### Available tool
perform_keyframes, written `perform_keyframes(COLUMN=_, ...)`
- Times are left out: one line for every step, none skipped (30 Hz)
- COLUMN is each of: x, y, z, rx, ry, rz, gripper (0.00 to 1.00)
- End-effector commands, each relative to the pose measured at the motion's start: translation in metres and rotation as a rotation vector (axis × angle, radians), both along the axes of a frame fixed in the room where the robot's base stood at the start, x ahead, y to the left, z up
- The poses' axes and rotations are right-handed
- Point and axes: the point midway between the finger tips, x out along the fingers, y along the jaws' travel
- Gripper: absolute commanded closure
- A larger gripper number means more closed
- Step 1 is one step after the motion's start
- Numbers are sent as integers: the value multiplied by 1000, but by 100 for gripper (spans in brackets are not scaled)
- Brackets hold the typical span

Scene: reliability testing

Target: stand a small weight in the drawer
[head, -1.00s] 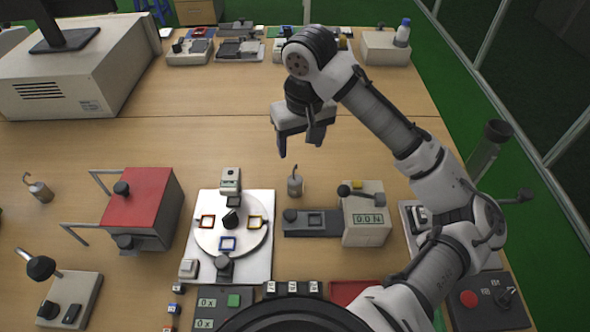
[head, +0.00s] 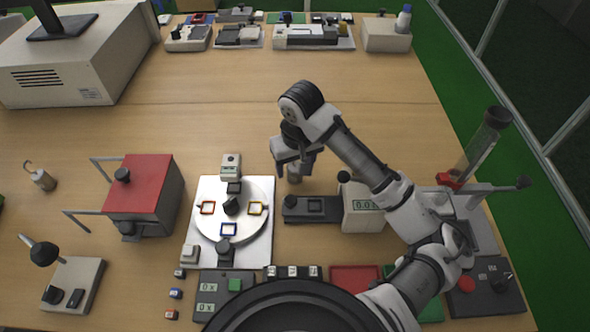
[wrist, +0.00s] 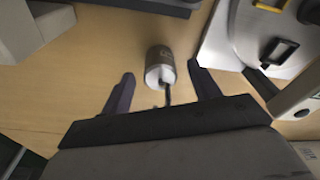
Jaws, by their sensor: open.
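A small grey metal weight with a hook stands on the table and shows in the wrist view (wrist: 160,64), between my fingertips with gaps on both sides. In the head view this weight (head: 295,178) is partly hidden by my gripper (head: 294,168). My gripper is open and empty, and its fingers also show in the wrist view (wrist: 161,76). A second hooked weight (head: 41,179) stands at the far left. A red-topped box (head: 140,185) with bar handles on its left side stands left of centre; I cannot tell whether it holds the drawer.
A white plate with a round turntable (head: 205,232) lies left of the near weight. A grey device with a display (head: 362,206) stands to its right. A control box (head: 75,285) sits at front left. The table behind my gripper is largely clear.

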Motion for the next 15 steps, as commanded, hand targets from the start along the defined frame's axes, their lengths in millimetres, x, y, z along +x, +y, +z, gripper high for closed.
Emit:
perform_keyframes(x=0, y=0, z=-3, rx=0, ry=0, rz=0, gripper=39)
perform_keyframes(x=0, y=0, z=-5, rx=0, ry=0, rz=0, gripper=39)
perform_keyframes(x=1, y=0, z=-6, rx=0, ry=1, rz=1, gripper=39)
perform_keyframes(x=1, y=0, z=-6, rx=0, ry=0, rz=1, gripper=39)
perform_keyframes(x=1, y=1, z=-6, rx=0, ry=0, rz=1, gripper=39)
perform_keyframes(x=1, y=1, z=-6, rx=0, ry=0, rz=1, gripper=39)
perform_keyframes(x=1, y=1, z=-6, rx=0, ry=0, rz=1, gripper=39)
perform_keyframes(x=1, y=1, z=-6, rx=0, ry=0, rz=1, gripper=39)
perform_keyframes(x=1, y=1, z=-6, rx=1, ry=0, rz=1, gripper=40)
perform_keyframes(x=1, y=1, z=-6, rx=1, ry=0, rz=1, gripper=44)
perform_keyframes(x=1, y=1, z=-6, rx=1, ry=0, rz=1, gripper=48)
perform_keyframes(x=1, y=1, z=-6, rx=1, ry=0, rz=1, gripper=53)
perform_keyframes(x=1, y=1, z=-6, rx=1, ry=0, rz=1, gripper=57)
perform_keyframes(x=1, y=1, z=-6, rx=1, ry=0, rz=1, gripper=61)
perform_keyframes(x=1, y=1, z=-6, rx=1, ry=0, rz=1, gripper=66)
